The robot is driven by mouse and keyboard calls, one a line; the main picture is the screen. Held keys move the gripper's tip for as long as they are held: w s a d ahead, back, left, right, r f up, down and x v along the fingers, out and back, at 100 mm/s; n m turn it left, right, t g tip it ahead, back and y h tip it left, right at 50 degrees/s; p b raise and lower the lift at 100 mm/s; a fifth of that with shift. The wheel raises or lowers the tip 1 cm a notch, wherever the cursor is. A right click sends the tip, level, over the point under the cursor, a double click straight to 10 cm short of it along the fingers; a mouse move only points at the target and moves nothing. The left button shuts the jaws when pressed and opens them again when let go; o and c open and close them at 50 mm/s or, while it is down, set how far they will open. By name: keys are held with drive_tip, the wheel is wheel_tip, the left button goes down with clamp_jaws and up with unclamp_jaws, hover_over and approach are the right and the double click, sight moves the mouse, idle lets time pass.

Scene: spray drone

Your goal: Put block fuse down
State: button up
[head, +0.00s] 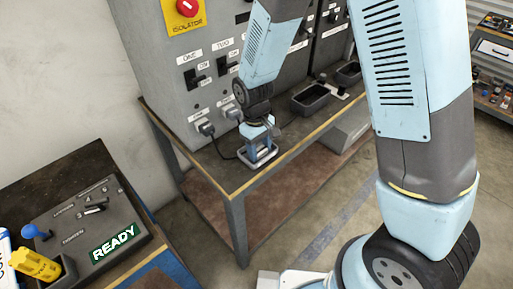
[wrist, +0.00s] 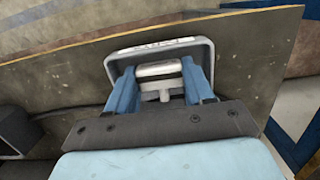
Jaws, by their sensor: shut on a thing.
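My gripper (head: 262,146) points down over the near end of the bench, with its blue fingers inside or just over a small grey tray (head: 274,155). In the wrist view, the fingers of my gripper (wrist: 160,82) are shut on a pale silvery piece, which I take to be the block fuse (wrist: 158,70). The rounded rim of the grey tray (wrist: 204,52) runs around the fuse and fingers. I cannot tell whether the fuse touches the tray's floor. The fuse's near side is hidden by my gripper.
The bench (head: 232,183) has a yellow-edged top. A grey switch cabinet (head: 178,62) stands at its back, with plugs and cables near my gripper. A dark bin (head: 310,98) sits further right. A console reading READY (head: 115,243) is at the lower left.

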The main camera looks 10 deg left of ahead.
drive_tip(key=o, duration=0.9)
drive_tip(key=shift+s+d+f, duration=0.15)
drive_tip(key=shift+s+f, duration=0.1)
drive_tip(key=shift+f, duration=0.15)
drive_tip(key=shift+o, duration=1)
drive_tip(key=shift+r, duration=0.2)
drive_tip(key=r, duration=0.4)
drive_tip(key=w+a+r, duration=0.1)
drive_tip(key=r, duration=0.7)
drive_tip(key=shift+w+a+r, duration=0.3)
drive_tip(key=shift+w+r, duration=0.05)
drive_tip(key=d+r+m+t+y, duration=0.2)
drive_tip(key=d+r+m, duration=0.3)
drive_tip(key=d+r, duration=1.05)
drive_tip(key=s+d+r+m+t, duration=0.1)
drive_tip(key=s+d+r, duration=0.1)
drive_tip(key=d, duration=0.3)
drive_tip(key=s+d+r+m+t, duration=0.2)
drive_tip(key=s+d, duration=0.2)
drive_tip(key=s, duration=0.1)
drive_tip(key=s+d+r+m+t, duration=0.1)
drive_tip(key=s+d+r+m, duration=0.1)
drive_tip(key=s+d, duration=0.2)
drive_tip(key=shift+s+d+t+h, duration=0.15)
drive_tip(key=shift+d+h, duration=0.05)
drive_tip(key=shift+d, duration=0.2)
drive_tip(key=shift+s+d+t+h, duration=0.1)
drive_tip(key=shift+d+t+h, duration=0.1)
drive_tip(key=shift+d, duration=0.2)
